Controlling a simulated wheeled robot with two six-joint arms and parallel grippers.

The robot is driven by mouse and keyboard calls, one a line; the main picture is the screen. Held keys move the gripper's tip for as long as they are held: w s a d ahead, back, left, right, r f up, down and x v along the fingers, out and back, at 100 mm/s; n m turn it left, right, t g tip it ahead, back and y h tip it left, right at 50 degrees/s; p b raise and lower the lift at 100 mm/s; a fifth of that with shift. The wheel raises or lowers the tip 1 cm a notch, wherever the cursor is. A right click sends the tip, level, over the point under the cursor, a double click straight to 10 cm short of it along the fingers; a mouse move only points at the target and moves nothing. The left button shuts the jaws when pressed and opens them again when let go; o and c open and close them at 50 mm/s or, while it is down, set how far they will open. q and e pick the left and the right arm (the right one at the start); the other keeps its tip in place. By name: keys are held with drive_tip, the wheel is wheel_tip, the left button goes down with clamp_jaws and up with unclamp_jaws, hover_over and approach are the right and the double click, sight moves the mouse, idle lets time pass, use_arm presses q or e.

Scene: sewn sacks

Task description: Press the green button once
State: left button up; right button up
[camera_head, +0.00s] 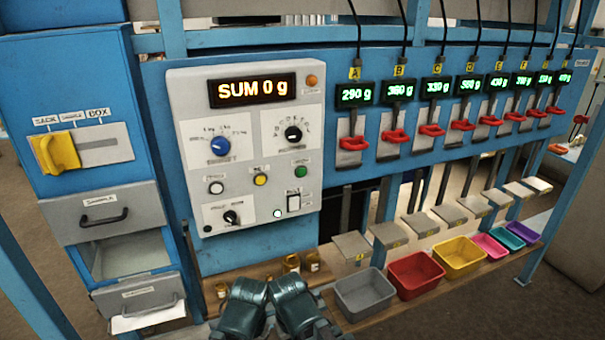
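The green button (301,171) is a small round cap on the right side of the grey control panel (190,95). It sits to the right of a yellow button (260,179) and a white button (216,187). The panel display (254,90) reads "SUM 0 g". My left gripper (243,307) and my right gripper (292,304) show as dark blocks side by side at the bottom centre, well below the panel and apart from the button. Their fingers cannot be made out. Nothing covers the green button.
A row of red levers (353,143) under green displays is to the right. Coloured bins (415,275) and small jars (291,262) stand low down. A yellow handle (56,152) is at left.

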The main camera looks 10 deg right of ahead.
clamp_jaws()
idle(1.4)
